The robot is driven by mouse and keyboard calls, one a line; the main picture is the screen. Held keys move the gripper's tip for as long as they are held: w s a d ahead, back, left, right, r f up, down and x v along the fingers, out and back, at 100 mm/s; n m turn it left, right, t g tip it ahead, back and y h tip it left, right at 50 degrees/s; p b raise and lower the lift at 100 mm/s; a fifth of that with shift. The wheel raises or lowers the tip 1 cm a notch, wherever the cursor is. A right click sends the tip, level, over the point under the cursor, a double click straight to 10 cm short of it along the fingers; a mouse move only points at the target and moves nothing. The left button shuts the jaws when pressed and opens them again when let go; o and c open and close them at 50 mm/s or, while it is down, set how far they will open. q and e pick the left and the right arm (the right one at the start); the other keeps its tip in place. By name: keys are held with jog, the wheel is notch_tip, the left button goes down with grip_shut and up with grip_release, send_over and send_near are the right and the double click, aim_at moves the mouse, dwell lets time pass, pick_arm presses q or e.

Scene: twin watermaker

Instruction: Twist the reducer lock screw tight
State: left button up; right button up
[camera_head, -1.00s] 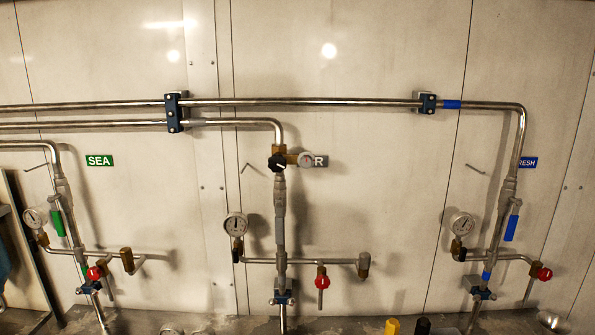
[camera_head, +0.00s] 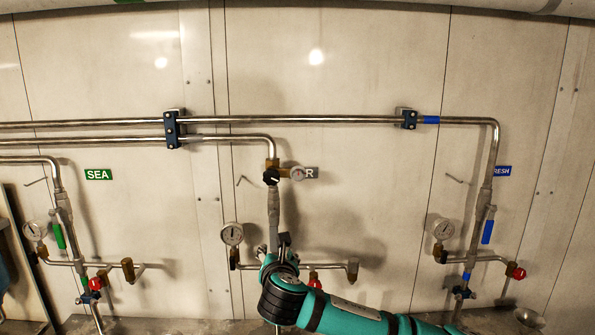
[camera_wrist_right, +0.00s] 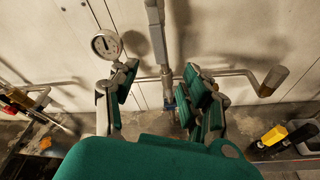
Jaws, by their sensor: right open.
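The reducer is a brass fitting on the middle vertical pipe, with a black knob (camera_head: 271,176) at its front and a small round gauge (camera_head: 297,174) on its right. I cannot make out a separate lock screw at this size. My right gripper (camera_head: 283,240) is below the knob, in front of the middle pipe and apart from the knob. In the right wrist view its green-padded fingers (camera_wrist_right: 163,98) are spread, with the grey pipe (camera_wrist_right: 158,45) seen between them. Nothing is held. The knob is outside the wrist view. My left gripper is not in view.
A pressure gauge (camera_head: 232,234) stands left of the middle pipe. A red valve knob (camera_head: 314,280) on the right branch is partly hidden by my arm. Similar pipe sets stand under the green SEA sign (camera_head: 98,174) and the blue sign (camera_head: 503,171). A yellow object (camera_wrist_right: 274,135) is at lower right.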

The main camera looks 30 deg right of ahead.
jog(key=s+r+n+t+h, duration=0.15)
jog(key=s+r, duration=0.25)
jog(key=r, duration=0.5)
jog(key=n+h+p, duration=0.1)
jog(key=n+h, duration=0.1)
jog(key=n, duration=0.1)
send_near(299, 175)
jog(key=shift+m, duration=0.25)
jog(key=p+x, duration=0.6)
jog(key=x, duration=0.3)
jog(key=shift+p, duration=0.35)
grip_shut()
